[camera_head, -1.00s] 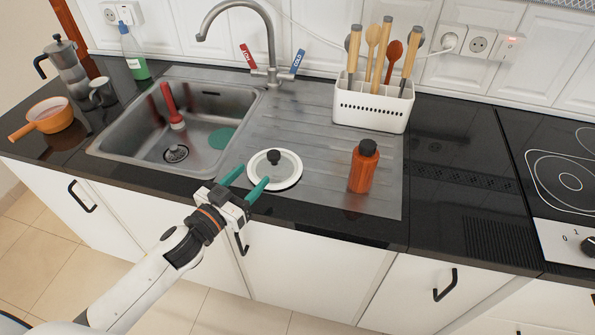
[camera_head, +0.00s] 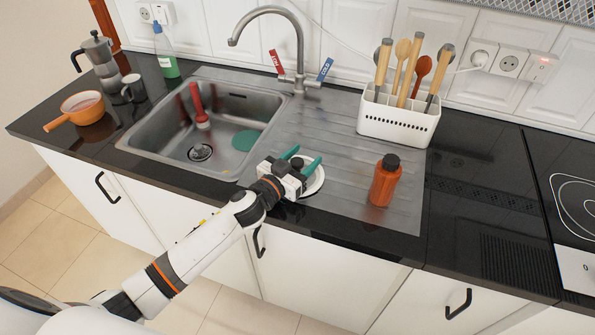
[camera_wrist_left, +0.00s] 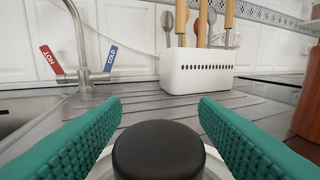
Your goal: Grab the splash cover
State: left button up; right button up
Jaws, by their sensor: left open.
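The splash cover is a round lid with a white rim (camera_head: 316,184) and a black knob, lying on the ribbed drainboard right of the sink basin. My left gripper (camera_head: 302,161) is over it and hides much of it in the head view. In the left wrist view the black knob (camera_wrist_left: 158,150) stands between the two green fingers, with a gap on each side. The left gripper is open and holds nothing. The white rim shows only partly below the knob. My right gripper is not in view.
An orange bottle (camera_head: 384,181) stands close to the right of the lid. A white utensil holder (camera_head: 398,122) stands behind.

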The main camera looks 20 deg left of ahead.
pick_arm(q)
jog(key=shift+c, duration=0.2)
jog(key=c, duration=1)
